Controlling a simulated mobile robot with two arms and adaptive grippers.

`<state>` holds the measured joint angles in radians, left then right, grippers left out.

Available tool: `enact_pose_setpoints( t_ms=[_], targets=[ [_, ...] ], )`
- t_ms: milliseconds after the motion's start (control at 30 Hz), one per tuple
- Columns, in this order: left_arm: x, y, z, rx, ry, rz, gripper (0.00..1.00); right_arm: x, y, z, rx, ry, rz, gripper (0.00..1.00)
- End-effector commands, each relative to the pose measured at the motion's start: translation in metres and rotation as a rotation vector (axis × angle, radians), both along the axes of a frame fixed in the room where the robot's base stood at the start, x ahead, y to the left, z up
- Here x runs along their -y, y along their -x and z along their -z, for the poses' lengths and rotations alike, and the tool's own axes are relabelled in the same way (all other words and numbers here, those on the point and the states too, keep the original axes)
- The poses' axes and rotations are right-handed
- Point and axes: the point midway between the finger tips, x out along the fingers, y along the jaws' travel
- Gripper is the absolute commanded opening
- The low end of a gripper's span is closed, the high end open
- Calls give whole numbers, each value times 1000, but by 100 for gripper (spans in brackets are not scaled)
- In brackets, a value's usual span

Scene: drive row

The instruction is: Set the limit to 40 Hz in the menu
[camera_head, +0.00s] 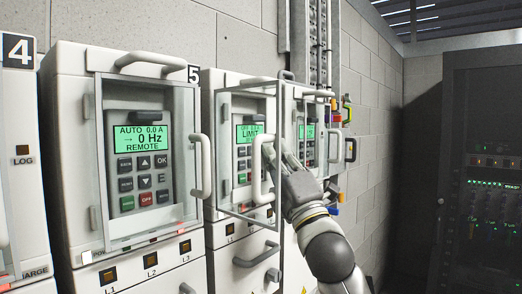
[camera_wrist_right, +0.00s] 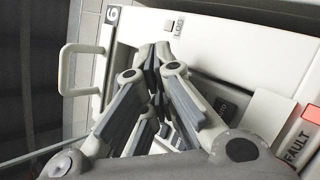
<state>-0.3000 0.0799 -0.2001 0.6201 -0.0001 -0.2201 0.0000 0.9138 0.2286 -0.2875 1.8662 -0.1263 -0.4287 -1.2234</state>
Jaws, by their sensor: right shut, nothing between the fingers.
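The middle drive's keypad panel (camera_head: 242,158) has a lit green display (camera_head: 249,133). Its large line begins "LIMI"; the rest is hidden or too small to read. A clear framed door with a pale handle (camera_head: 257,170) stands in front of this panel and looks swung outward. My right gripper (camera_head: 279,158) is shut and empty, just right of that handle in the head view; I cannot tell whether they touch. In the right wrist view its closed fingers (camera_wrist_right: 157,62) point at a white cabinet front. My left gripper is not in view.
The nearer drive's display (camera_head: 142,138) reads AUTO, 0.0 A, 0 Hz, REMOTE, behind a clear door with a handle (camera_head: 202,165). Another drive panel (camera_head: 307,140) is farther right. A dark rack (camera_head: 482,180) stands at far right. A handle (camera_wrist_right: 78,70) shows in the wrist view.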

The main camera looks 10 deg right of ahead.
Motion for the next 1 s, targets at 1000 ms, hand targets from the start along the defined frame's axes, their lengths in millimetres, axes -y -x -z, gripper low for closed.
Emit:
enact_pose_setpoints(
  t_ms=[1000],
  targets=[
    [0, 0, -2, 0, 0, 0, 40, 10, 13, 1, -1, 2, 0, 0]
  ],
)
